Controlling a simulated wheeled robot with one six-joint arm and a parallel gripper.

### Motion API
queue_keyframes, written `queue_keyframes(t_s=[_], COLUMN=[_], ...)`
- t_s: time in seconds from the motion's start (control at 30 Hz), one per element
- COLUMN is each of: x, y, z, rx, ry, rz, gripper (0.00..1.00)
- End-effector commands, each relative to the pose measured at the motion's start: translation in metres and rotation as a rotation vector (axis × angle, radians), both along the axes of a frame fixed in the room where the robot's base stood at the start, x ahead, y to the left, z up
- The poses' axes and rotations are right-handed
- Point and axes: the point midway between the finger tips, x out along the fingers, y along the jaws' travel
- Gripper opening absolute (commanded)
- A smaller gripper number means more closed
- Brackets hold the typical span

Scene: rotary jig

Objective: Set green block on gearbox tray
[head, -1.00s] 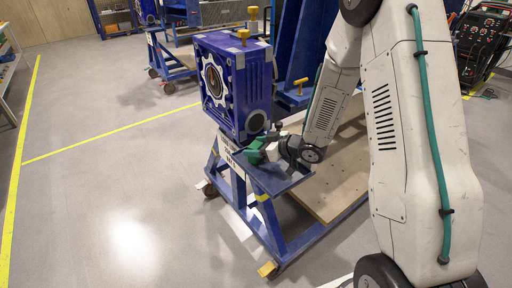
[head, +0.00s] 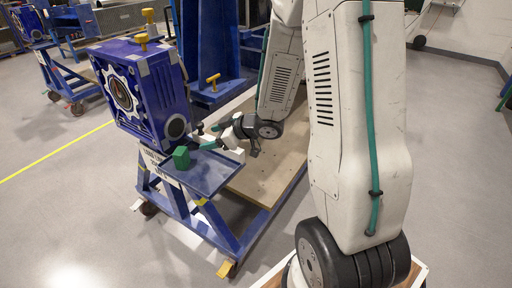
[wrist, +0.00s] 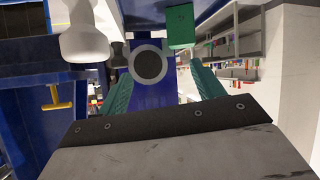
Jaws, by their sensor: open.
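The green block (head: 181,158) stands on the blue gearbox tray (head: 212,174), near its left corner by the gearbox. The block also shows at the top of the wrist view (wrist: 180,25). My gripper (head: 208,137) is open and empty, to the right of the block and apart from it, near the tray's back edge. In the wrist view its two green fingers (wrist: 160,70) are spread, with nothing held between them. The block's underside contact is not clearly visible in the wrist view.
The blue gearbox (head: 145,92) with a yellow knob stands directly behind and left of the tray, close to my gripper. A wooden board (head: 270,150) lies on the cart to the right. The front of the tray is bare. Open floor lies left.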

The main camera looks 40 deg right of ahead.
Motion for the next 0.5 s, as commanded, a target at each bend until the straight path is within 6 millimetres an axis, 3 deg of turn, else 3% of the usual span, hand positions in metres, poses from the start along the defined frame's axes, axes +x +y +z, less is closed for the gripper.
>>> queue_keyframes(t_s=[0.13, 0.27, 0.37, 0.5], x=[0.003, -0.022, -0.058, -0.124], y=[-0.027, -0.047, -0.051, -0.039], z=[0.048, 0.087, 0.113, 0.141], rx=[-0.218, -0.331, -0.365, -0.348], ry=[0.051, 0.149, 0.252, 0.434], rz=[-0.214, -0.414, -0.546, -0.675], gripper=[0.67, 0.67, 0.67, 0.67])
